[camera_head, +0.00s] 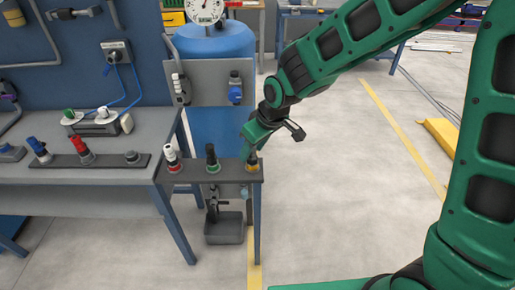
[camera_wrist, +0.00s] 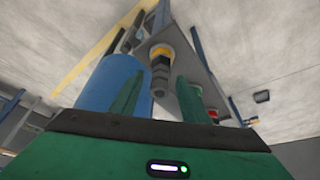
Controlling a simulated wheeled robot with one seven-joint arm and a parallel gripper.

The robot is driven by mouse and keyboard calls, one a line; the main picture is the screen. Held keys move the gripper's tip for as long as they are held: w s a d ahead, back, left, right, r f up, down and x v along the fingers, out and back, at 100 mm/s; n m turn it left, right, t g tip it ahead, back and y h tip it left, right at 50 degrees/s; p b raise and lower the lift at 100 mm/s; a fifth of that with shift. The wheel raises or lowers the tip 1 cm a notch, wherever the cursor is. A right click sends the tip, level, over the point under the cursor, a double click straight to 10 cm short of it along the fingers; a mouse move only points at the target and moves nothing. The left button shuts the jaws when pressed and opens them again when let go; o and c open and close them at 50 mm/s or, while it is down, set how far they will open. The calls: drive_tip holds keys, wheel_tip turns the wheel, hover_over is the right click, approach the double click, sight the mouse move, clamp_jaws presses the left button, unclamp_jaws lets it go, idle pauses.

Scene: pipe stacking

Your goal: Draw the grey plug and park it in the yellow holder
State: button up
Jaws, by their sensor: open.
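The yellow holder (camera_head: 254,168) is at the right end of the dark rack on the narrow stand. It also shows as a yellow ring in the wrist view (camera_wrist: 160,50). The grey plug (camera_wrist: 160,78), dark-bodied with a paler grey end, stands in that ring, its free end towards the wrist camera. My gripper (camera_head: 252,150) is just above the yellow holder and hides most of the plug in the head view. In the wrist view my gripper (camera_wrist: 158,88) is open, with a green finger on each side of the plug. Contact cannot be told.
A black plug (camera_head: 211,157) in a green ring and a white-and-red plug (camera_head: 171,158) share the rack (camera_head: 192,176). The left bench holds a blue plug (camera_head: 39,150), a red plug (camera_head: 82,149) and a low grey socket (camera_head: 132,157). A blue tank (camera_head: 215,45) stands behind.

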drive_tip(key=v, duration=1.1)
drive_tip(key=s+d+m+h, duration=0.2)
drive_tip(key=s+d+m, duration=0.1)
drive_tip(key=d, duration=0.9)
drive_tip(key=s+d+m+h, duration=0.1)
drive_tip(key=s+d+m, duration=0.25)
drive_tip(key=d, duration=0.75)
drive_tip(key=s+d+m+g, duration=0.1)
drive_tip(key=s+d+m, duration=0.3)
drive_tip(key=s, duration=0.5)
drive_tip(key=s+d+m+g, duration=0.2)
drive_tip(key=s+d+m, duration=0.2)
drive_tip(key=s+d, duration=0.5)
drive_tip(key=shift+s+f, duration=0.2)
drive_tip(key=shift+s, duration=0.25)
drive_tip(key=shift+d+m, duration=0.1)
drive_tip(key=shift+m, duration=0.15)
drive_tip(key=shift+c, duration=1.3)
